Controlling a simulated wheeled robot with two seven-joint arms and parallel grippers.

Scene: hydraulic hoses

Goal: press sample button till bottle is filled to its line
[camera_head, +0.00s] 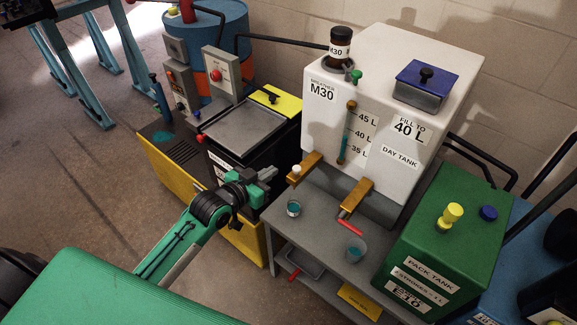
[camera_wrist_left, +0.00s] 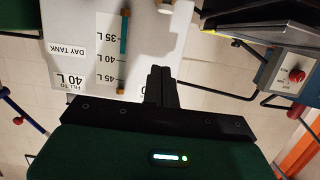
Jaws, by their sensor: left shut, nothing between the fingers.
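A small clear bottle (camera_head: 293,208) with teal liquid low inside stands on the grey bench below the left brass outlet (camera_head: 304,172) of the white day tank (camera_head: 400,100). Its fill line is too small to make out. A white button (camera_head: 296,170) sits at the end of that outlet; it looks like the sample button. My left gripper (camera_head: 270,174) is shut and empty, just left of the button and apart from it. In the left wrist view its closed fingers (camera_wrist_left: 160,86) point toward the white tank. My right gripper is not in view.
A second brass outlet (camera_head: 356,195) with a red lever (camera_head: 350,228) hangs above a larger cup (camera_head: 355,250). A green pack tank (camera_head: 450,235) stands at the right. A black and yellow unit (camera_head: 215,150) stands behind my left arm. Floor at left is clear.

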